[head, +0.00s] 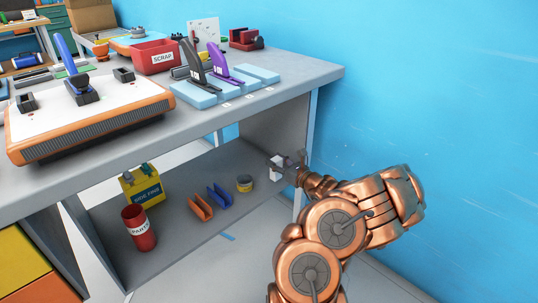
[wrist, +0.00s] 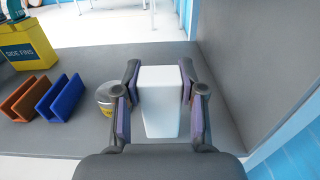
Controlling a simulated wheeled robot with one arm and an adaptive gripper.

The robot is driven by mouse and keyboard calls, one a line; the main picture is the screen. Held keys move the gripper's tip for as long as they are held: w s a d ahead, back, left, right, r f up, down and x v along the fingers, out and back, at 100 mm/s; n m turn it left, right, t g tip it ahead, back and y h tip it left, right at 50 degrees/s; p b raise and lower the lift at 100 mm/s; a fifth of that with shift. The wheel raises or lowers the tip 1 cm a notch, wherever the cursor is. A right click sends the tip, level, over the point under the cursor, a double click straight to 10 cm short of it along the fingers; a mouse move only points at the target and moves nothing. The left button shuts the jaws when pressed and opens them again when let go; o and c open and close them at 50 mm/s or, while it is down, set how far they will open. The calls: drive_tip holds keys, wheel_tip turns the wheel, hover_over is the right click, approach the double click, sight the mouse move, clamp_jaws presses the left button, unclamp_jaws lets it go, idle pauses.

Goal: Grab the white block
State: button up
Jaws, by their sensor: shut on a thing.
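The white block (wrist: 159,100) stands between the two fingers of my gripper (wrist: 160,98) in the wrist view. The purple pads are against its left and right sides, so my gripper is shut on it. In the head view the white block (head: 276,168) shows as a small pale shape at the end of my gripper (head: 280,166), inside the right end of the lower shelf. The block's underside is hidden, so I cannot tell whether it touches the shelf.
The shelf's side panel (wrist: 250,70) is close on the right. The worktop (head: 300,72) is overhead.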

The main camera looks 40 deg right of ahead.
drive_tip(key=s+a+p, duration=0.1)
drive_tip(key=s+p, duration=0.1)
drive_tip(key=s, duration=0.7)
drive_tip(key=shift+a+r, duration=0.4)
drive_tip(key=shift+r, duration=0.05)
